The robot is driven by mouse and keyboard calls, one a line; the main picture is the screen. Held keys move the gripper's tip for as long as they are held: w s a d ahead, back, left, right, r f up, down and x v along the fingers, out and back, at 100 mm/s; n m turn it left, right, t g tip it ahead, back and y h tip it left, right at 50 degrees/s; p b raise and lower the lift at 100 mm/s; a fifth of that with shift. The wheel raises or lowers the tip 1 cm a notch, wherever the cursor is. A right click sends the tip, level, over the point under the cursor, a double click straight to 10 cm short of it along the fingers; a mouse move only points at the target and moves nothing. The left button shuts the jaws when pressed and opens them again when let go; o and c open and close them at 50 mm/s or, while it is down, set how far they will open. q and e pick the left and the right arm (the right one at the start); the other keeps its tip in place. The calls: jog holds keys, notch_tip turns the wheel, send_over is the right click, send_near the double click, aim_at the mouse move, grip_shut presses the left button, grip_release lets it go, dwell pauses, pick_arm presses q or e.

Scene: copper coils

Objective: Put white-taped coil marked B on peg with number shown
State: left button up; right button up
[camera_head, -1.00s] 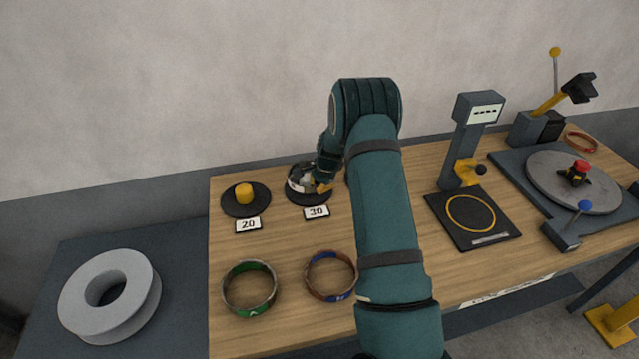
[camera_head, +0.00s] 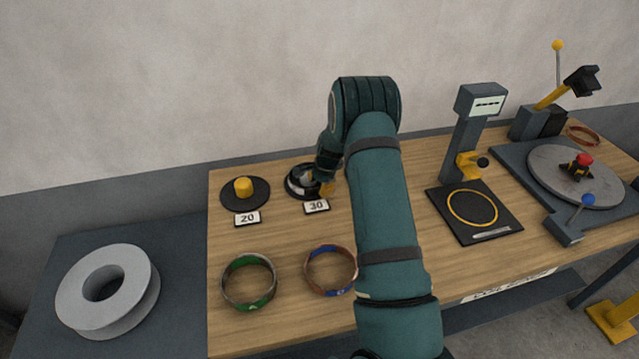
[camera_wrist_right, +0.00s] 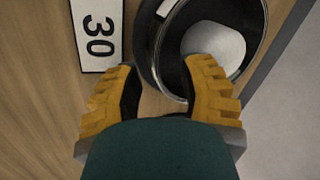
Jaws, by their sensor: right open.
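A dark coil with white tape (camera_head: 291,183) lies around the white peg behind the number 30 card (camera_head: 317,206). The wrist view shows the coil's white tape (camera_wrist_right: 165,8) and the peg's white top (camera_wrist_right: 215,48) inside the ring. No letter on the coil is legible. My right gripper (camera_head: 325,187) is open at the coil's near right side. In the wrist view its yellow fingers (camera_wrist_right: 165,68) are spread, the right one overlapping the ring's edge; contact cannot be told. The yellow peg (camera_head: 243,187) behind the number 20 card (camera_head: 248,218) is empty. My left gripper is not in view.
A green-marked coil (camera_head: 249,307) and a blue-marked coil (camera_head: 342,290) lie on the front of the wooden table. A scale (camera_head: 450,228) and a grey turntable (camera_head: 550,180) stand to the right. A white spool (camera_head: 75,297) sits at left. My right arm hides the table's middle.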

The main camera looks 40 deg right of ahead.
jog(key=v, duration=1.2)
jog(key=shift+r, duration=0.15)
